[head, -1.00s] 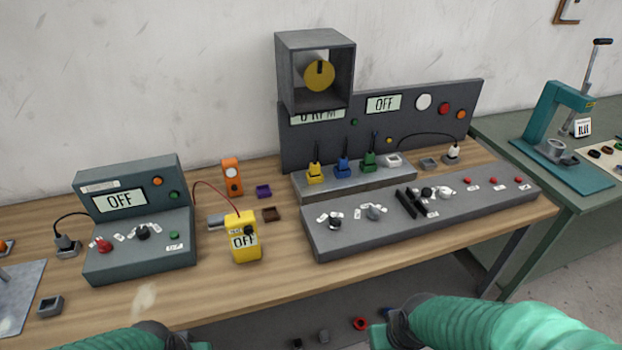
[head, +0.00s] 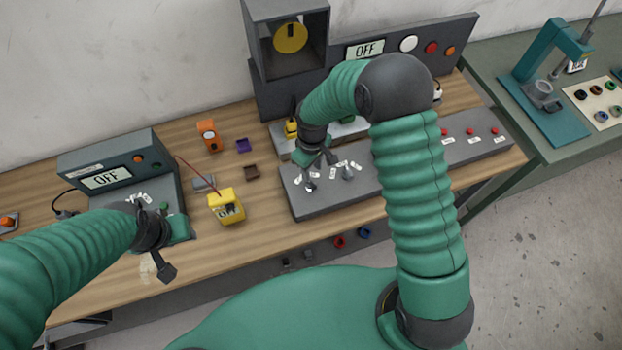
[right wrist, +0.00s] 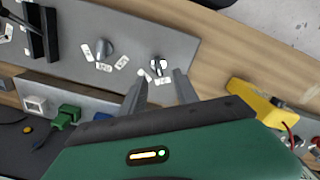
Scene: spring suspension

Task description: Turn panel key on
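The grey control panel (head: 360,195) stands on the bench. A small key switch (head: 308,186) with white labels around it is near its left end. It also shows in the right wrist view (right wrist: 158,66). My right gripper (head: 320,165) is just above that end of the panel, pointing down. In the right wrist view my right gripper (right wrist: 158,82) is open, its fingers on either side of the key's line and apart from it. A grey knob (right wrist: 104,48) sits beside the key. My left gripper (head: 166,272) hangs near the bench's front edge; its finger gap is not clear.
The upright panel's display (head: 364,50) reads OFF. A yellow meter (head: 226,206) stands left of the control panel. A teal console (head: 120,175) is at left, partly behind my left arm. My right arm hides the panel's middle. A teal press (head: 545,75) is at right.

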